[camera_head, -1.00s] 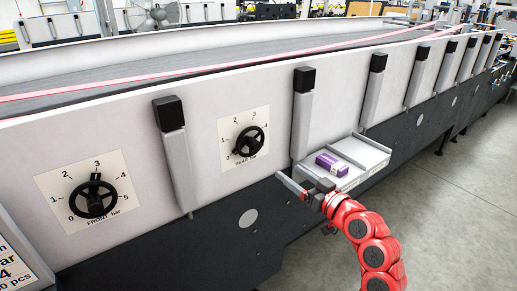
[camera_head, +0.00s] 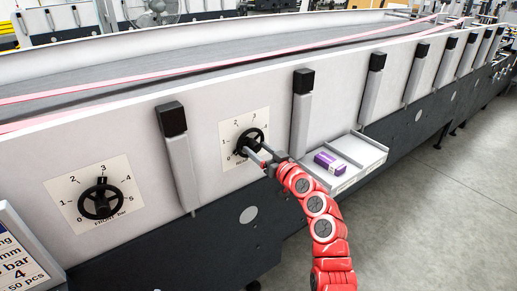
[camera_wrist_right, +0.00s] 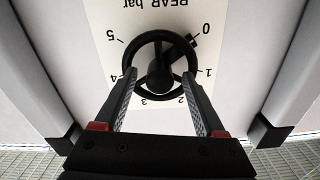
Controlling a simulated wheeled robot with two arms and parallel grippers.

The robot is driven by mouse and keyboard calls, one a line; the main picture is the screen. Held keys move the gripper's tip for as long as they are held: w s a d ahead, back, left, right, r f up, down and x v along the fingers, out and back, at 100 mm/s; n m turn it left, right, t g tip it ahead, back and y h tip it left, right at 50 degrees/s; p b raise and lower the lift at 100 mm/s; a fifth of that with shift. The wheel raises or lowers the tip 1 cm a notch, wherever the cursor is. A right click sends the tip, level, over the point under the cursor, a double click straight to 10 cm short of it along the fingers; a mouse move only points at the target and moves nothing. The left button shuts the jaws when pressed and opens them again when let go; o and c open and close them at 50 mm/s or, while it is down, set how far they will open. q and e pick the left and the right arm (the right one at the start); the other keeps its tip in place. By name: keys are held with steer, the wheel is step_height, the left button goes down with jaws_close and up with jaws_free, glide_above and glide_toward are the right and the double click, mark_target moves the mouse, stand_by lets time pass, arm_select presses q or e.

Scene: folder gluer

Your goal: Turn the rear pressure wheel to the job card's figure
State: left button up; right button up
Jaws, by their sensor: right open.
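The rear pressure wheel (camera_head: 250,141) is a black handwheel on a white 0–5 dial plate on the machine's side panel. In the right wrist view the wheel (camera_wrist_right: 160,66) appears upside down, with its pointer mark close to 0. My right gripper (camera_head: 253,153) is open at the rear wheel; in the wrist view its two fingers (camera_wrist_right: 160,82) stand either side of the hub, tips overlapping the rim. I cannot tell if they touch it. The job card (camera_head: 22,255) at lower left is partly cut off; "bar", "4" and "50 pcs" are readable. My left gripper is out of view.
The front pressure wheel (camera_head: 101,201) has its pointer near 3. A grey post (camera_head: 180,165) stands between the two dials and another (camera_head: 301,120) right of the rear dial. A shelf tray (camera_head: 362,150) holds a purple box (camera_head: 330,162). Open floor lies at right.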

jaws_close()
stand_by(0.4)
